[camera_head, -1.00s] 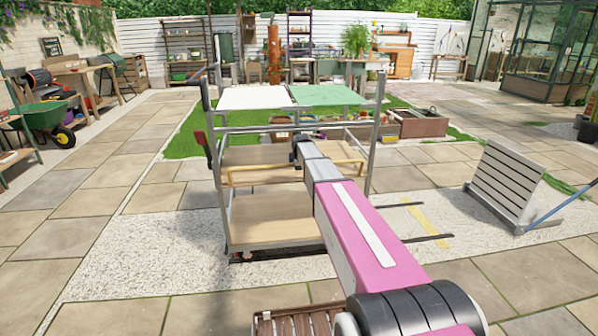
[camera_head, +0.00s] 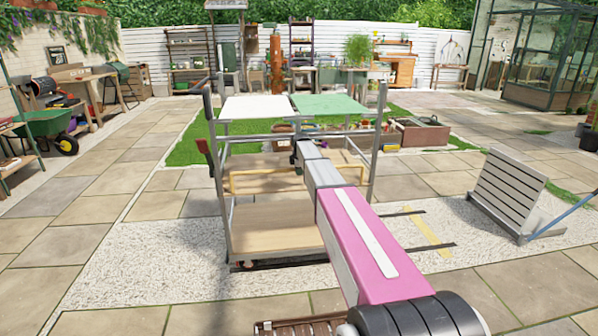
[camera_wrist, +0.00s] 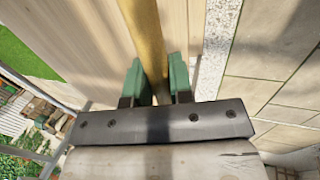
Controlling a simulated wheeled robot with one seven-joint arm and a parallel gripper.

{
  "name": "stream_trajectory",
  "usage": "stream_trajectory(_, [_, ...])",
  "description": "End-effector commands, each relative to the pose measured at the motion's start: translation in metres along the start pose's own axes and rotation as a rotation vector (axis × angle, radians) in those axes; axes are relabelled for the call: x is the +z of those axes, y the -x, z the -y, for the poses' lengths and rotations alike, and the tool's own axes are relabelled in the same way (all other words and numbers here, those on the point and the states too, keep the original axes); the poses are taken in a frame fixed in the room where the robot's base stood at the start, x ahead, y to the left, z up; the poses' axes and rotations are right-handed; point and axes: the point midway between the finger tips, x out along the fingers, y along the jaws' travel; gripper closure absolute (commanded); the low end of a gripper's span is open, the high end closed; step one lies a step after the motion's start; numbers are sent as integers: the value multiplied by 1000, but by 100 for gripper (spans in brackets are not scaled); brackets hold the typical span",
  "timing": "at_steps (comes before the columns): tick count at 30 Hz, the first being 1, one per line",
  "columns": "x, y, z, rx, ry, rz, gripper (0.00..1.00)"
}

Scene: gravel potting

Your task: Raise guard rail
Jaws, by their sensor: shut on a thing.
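The guard rail is a yellow bar (camera_head: 262,172) across the near side of a grey metal-framed cart (camera_head: 228,215), at about middle-shelf height. My gripper (camera_head: 297,160) reaches the rail near its middle, and my pink and grey arm hides part of the cart behind it. In the wrist view my gripper (camera_wrist: 160,82) has its two green fingertips on either side of the yellow bar (camera_wrist: 143,30), shut on it. The cart's wooden lower shelf (camera_head: 270,228) is bare. The rail's right part is partly hidden by my arm.
White (camera_head: 255,107) and green (camera_head: 330,103) panels top the cart. A slatted panel (camera_head: 507,190) leans on the right. A brown slatted thing (camera_head: 295,328) is at the near edge. Open paving lies to the left.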

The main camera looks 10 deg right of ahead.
Motion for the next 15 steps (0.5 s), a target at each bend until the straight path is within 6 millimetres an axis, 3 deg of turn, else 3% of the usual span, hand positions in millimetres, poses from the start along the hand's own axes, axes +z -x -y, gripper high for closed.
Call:
stream_trajectory(4, [0,0,-3,7,0,0,100])
stream_trajectory(5, [0,0,-4,7,0,0,70])
stream_trajectory(6, [0,0,-4,7,0,0,56])
stream_trajectory(15, [0,0,-2,4,0,0,54])
